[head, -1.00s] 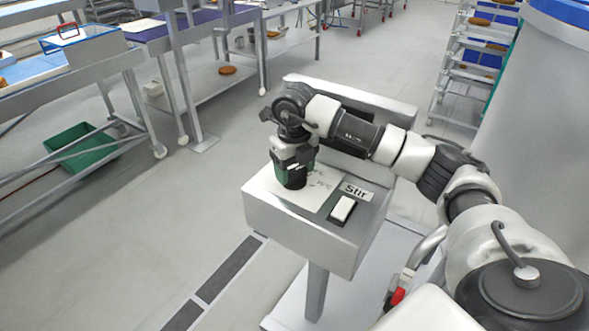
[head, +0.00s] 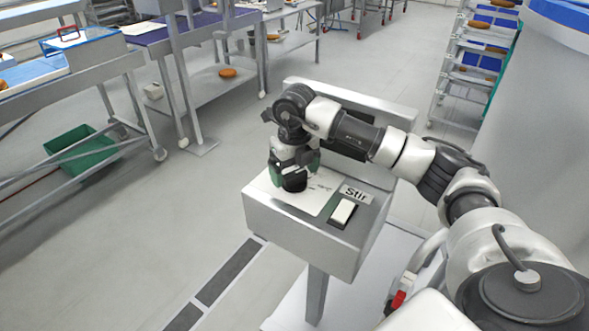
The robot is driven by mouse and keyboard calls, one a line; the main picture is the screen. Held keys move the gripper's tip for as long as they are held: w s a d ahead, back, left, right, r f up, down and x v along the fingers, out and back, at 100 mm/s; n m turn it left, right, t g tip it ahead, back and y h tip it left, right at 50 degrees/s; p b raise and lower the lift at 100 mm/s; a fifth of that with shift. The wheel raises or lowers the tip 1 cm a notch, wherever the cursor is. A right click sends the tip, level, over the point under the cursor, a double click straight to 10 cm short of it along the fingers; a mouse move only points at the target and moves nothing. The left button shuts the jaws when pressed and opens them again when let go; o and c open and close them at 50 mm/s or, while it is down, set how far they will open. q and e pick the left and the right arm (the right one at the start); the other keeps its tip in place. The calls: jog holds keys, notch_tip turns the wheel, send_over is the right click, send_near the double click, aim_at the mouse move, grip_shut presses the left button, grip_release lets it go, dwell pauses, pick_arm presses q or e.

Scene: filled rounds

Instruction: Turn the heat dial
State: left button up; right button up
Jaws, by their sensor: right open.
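A grey control box (head: 295,232) on a post stands in the middle of the head view. Its sloped top carries a white label panel (head: 308,203), a "Stir" label (head: 356,194) and a white rocker switch (head: 343,212). My right gripper (head: 290,184) points down over the left part of the panel. It is open, with dark and green parts around its fingers. A dark round part between the fingers looks like the heat dial, but the gripper covers most of it. I cannot tell whether the fingers touch it. My left gripper is out of view.
A large grey vat (head: 535,150) with a blue rim stands at the right. Steel tables (head: 130,65) line the left, with a green crate (head: 80,150) beneath. A rack (head: 470,70) with trays stands behind. The floor left of the box is clear.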

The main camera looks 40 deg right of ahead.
aim_at(295, 173)
notch_tip(295, 173, up, 11)
jog(key=b, duration=0.1)
dwell(0.4)
jog(key=shift+f, duration=0.15)
dwell(0.4)
